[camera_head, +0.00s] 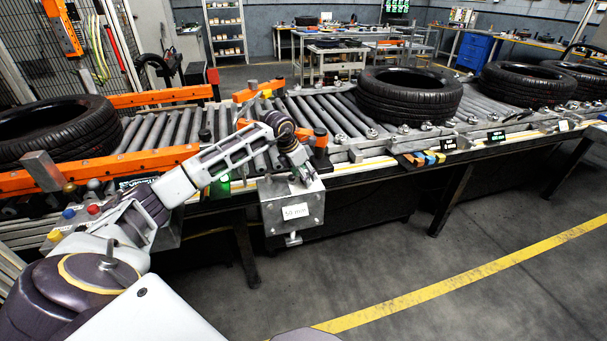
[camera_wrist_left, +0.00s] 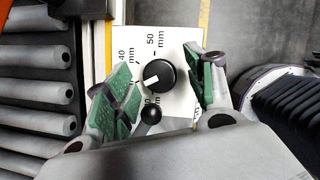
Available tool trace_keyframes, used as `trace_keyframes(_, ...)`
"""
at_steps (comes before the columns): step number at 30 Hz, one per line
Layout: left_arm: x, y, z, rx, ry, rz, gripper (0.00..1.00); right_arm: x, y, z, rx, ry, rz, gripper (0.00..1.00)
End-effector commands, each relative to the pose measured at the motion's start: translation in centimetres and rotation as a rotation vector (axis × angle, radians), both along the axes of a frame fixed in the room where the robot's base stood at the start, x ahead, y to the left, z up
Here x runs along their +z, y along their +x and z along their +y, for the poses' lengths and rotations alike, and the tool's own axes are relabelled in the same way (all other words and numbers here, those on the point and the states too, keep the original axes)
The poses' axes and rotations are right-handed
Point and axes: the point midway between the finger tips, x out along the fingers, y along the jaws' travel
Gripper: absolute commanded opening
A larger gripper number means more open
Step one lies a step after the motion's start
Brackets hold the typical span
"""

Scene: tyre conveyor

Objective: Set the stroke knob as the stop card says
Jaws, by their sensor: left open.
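The stroke knob (camera_wrist_left: 160,75) is round and black with a white pointer, on a white scale plate (camera_wrist_left: 185,107) in the left wrist view. Its pointer aims to the lower left, away from the 50 mm mark and below the 40 mm mark. The stop card (camera_head: 296,211) reads 50 mm on the front of a grey box (camera_head: 275,222) in the head view. My left gripper (camera_head: 303,177) is over the box top. In the wrist view its green-padded fingers (camera_wrist_left: 150,82) are open on either side of the knob, apart from it. My right gripper is out of view.
A small black ball (camera_wrist_left: 151,114) sits close below the knob. The roller conveyor (camera_head: 340,110) runs behind the box, with a tyre (camera_head: 408,97) on it and another tyre (camera_head: 55,130) at left. Floor in front is clear.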

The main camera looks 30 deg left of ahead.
Motion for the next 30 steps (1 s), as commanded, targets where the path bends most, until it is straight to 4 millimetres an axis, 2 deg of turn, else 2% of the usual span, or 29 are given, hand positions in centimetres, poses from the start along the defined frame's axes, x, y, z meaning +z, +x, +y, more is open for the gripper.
trace_keyframes(8, -0.05, 0.02, 0.0, 0.0, 0.0, 0.0, 0.55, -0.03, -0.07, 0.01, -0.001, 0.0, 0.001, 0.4)
trace_keyframes(18, -0.01, 0.02, 0.01, 0.0, 0.0, 0.0, 0.11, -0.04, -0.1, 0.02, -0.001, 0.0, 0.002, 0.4)
trace_keyframes(19, -0.01, 0.02, 0.01, 0.0, 0.0, 0.0, 0.09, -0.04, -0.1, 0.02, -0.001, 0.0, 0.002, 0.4)
trace_keyframes(30, 0.05, 0.07, 0.08, -0.03, 0.0, -0.001, 0.09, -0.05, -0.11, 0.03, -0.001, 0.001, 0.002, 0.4)
